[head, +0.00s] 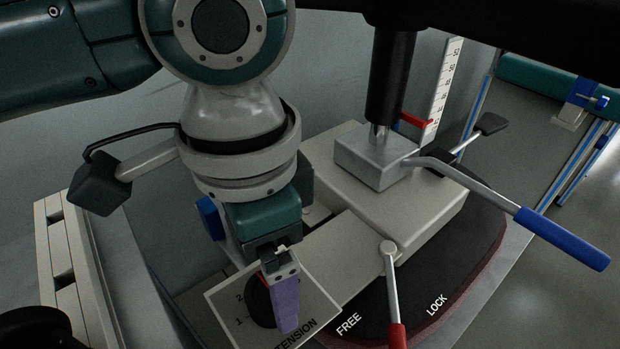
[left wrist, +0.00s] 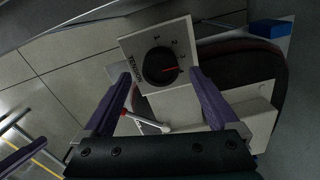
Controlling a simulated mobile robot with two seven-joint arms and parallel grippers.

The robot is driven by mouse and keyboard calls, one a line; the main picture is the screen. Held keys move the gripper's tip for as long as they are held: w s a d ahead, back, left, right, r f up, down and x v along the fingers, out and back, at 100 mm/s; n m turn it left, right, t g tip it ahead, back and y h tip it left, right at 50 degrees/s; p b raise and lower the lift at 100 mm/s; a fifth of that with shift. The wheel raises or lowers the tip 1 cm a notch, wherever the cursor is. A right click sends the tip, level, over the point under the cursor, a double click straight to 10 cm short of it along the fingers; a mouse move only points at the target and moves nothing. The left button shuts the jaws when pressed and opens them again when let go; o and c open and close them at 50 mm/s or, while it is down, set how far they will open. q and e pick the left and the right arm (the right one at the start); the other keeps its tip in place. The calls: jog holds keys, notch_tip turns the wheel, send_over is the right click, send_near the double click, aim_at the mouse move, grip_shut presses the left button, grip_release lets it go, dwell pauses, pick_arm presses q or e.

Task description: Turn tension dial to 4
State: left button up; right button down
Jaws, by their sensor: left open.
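The tension dial is a round black knob with a red pointer on a pale panel marked TENSION. My left gripper (head: 284,312) is open and points down at the panel. In the left wrist view its two fingers (left wrist: 159,76) appear on either side of the dial, with gaps; whether the tips reach knob height is unclear.
A red-handled lever (head: 393,295) stands right of the panel, by the FREE and LOCK marks. A blue-handled lever (head: 520,212) extends right from the grey block (head: 374,160) under a black column (head: 391,70). A pale slotted rail (head: 62,255) lies at left.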

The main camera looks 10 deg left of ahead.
pick_arm(q)
notch_tip(320, 180, down, 3)
jog(key=shift+f+b, duration=0.15)
jog(key=shift+b, duration=0.25)
jog(key=shift+c, duration=0.4)
jog(key=c, duration=1.3)
jog(key=shift+r+m+p, duration=0.25)
jog(key=shift+m+p, duration=0.45)
jog(key=shift+p, duration=0.25)
jog(key=shift+m+p, duration=1.05)
jog(key=shift+m, duration=0.05)
jog(key=shift+m+p, duration=0.65)
jog(key=shift+m, duration=0.45)
jog(key=shift+f+m+p, duration=0.15)
jog(key=shift+m+p, duration=0.3)
jog(key=shift+m, duration=0.55)
